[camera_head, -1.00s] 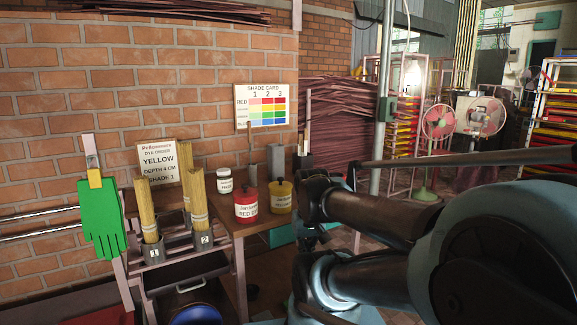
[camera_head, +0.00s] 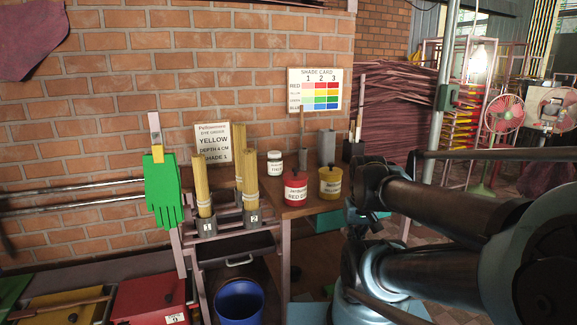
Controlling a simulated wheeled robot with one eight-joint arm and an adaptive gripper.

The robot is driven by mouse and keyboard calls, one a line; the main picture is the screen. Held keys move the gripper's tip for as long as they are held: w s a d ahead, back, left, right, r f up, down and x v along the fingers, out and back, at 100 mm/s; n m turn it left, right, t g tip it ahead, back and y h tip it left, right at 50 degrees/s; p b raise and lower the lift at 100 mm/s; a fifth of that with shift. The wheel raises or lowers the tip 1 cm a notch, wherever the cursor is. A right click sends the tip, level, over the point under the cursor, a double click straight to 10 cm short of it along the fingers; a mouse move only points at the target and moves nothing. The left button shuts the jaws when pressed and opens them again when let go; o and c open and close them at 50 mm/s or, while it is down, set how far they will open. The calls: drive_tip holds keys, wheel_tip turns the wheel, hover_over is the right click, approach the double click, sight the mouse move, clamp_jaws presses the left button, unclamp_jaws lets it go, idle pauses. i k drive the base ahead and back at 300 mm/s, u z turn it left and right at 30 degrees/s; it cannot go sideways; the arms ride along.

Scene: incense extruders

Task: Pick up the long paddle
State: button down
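A long wooden stick (camera_head: 60,307), which may be the long paddle, lies across a yellow lidded box at the bottom left; its left end is near the picture edge. Other upright sticks show: a thin brown one (camera_head: 302,127) on the table and a taller pale one (camera_head: 361,108) by a dark holder (camera_head: 352,151). I cannot tell for certain which is the long paddle. My arm fills the right side, bent, well apart from the boxes. I cannot make out my gripper's fingers in this view.
The wooden table (camera_head: 296,208) holds red (camera_head: 295,187) and yellow (camera_head: 330,184) pots and a white jar (camera_head: 275,163). A rack with incense bundles (camera_head: 203,190) and a green glove (camera_head: 163,193) stand beside it. A blue bucket (camera_head: 239,302) and red box (camera_head: 150,301) are below.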

sight(26, 313)
drive_tip(key=u, duration=2.15)
drive_tip(key=k, duration=0.65)
drive_tip(key=u, duration=0.35)
drive_tip(key=i, duration=0.65)
drive_tip(key=u, duration=0.15)
